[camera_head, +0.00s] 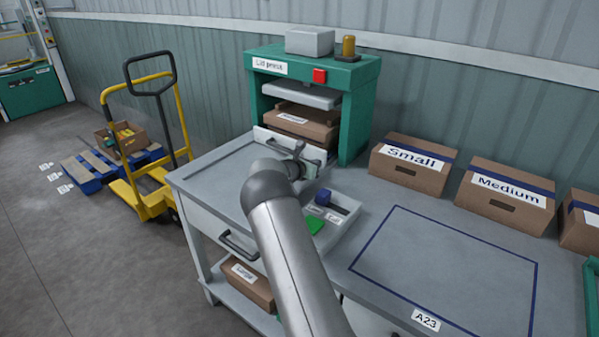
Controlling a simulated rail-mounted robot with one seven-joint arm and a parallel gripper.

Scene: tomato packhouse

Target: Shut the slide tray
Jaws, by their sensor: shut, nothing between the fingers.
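The slide tray (264,135) is at the foot of the green lid press (356,112), showing as a pale upright front panel. A cardboard box (305,122) sits behind that panel, under the press's grey plate. The panel stands at or a little in front of the press opening; I cannot tell how far out the tray is. My gripper (312,164) is shut and empty, close to the right part of the panel. My wrist hides part of the panel, and I cannot tell whether the fingers touch it.
A shallow pale tray (346,228) with a blue item and a green item lies right of my arm. Boxes marked Small (408,172) and Medium (503,205) stand along the back. The blue-outlined bench area (440,270) is clear. A yellow pallet truck (150,200) stands left.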

